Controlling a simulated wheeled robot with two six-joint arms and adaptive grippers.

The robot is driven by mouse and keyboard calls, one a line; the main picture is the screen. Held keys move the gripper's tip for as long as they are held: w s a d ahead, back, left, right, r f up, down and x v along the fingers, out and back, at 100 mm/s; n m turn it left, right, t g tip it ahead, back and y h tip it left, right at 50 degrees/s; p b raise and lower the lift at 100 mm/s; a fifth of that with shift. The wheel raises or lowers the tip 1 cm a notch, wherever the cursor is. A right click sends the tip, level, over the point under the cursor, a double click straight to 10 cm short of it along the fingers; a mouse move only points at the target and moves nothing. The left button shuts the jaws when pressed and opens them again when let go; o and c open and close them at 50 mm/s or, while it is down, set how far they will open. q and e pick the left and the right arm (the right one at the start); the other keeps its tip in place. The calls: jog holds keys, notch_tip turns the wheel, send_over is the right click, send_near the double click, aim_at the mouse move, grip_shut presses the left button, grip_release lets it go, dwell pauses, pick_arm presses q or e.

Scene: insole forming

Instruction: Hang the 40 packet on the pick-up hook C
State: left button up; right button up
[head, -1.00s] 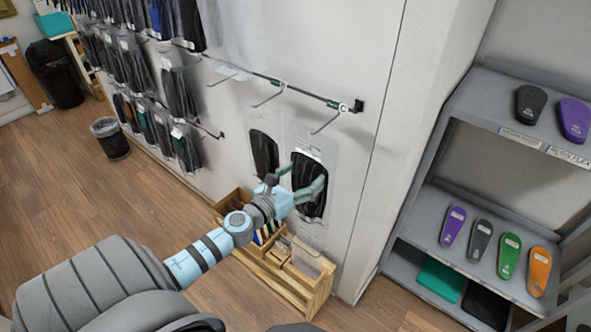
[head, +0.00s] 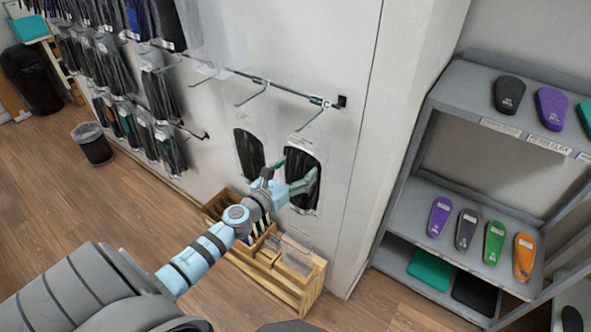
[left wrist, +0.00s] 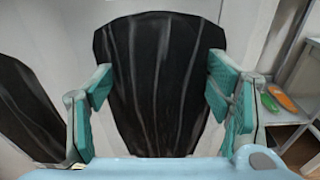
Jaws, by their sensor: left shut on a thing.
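My left gripper (head: 296,187) is shut on a clear packet with a black insole (head: 304,168), held upright close to the wall. In the left wrist view the black packet (left wrist: 158,75) stands between the two teal fingers (left wrist: 162,95). The packet's top is just below the right-hand hook (head: 312,118) of the rail; I cannot tell whether it hangs on it. Further hooks sit left along the rail, the middle one (head: 252,92) and a left one (head: 207,73). My right gripper is not in view.
Another black packet (head: 248,150) is against the wall to the left, below the middle hook. A wooden organizer (head: 275,265) stands on the floor below. A grey shelf (head: 405,235) with coloured insoles is at right. Many packets (head: 130,75) hang at upper left.

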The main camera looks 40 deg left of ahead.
pick_arm(q)
jog(key=o, duration=1.6)
jog(key=shift+o, duration=0.2)
jog(key=s, duration=1.2)
jog(key=shift+r, duration=0.35)
jog(key=shift+d, duration=0.15)
